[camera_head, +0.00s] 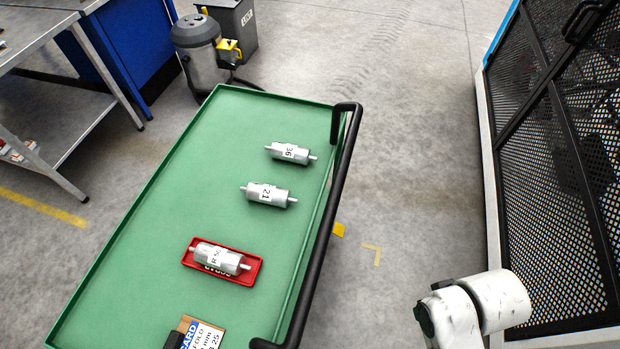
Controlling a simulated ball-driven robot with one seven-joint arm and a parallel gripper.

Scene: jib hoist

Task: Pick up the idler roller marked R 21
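The idler roller marked 21 (268,194) lies on the green cart top (165,215), in the middle of three rollers; any letter before the number is hard to read. It is a pale metal cylinder with thin shaft ends, lying roughly left to right. A similar roller marked 36 (291,153) lies behind it, apart from it. A third roller marked R with an unclear number (218,258) lies in a red tray (248,278) nearer to me. A white part of my arm shows at the lower right, off the cart. My gripper is not in view.
A black handle rail (330,215) runs along the cart's right side. A cardboard piece with a label (205,333) lies at the cart's near end. A black mesh cage (550,170) stands at right, a metal bench (60,95) at left. Floor between cart and cage is clear.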

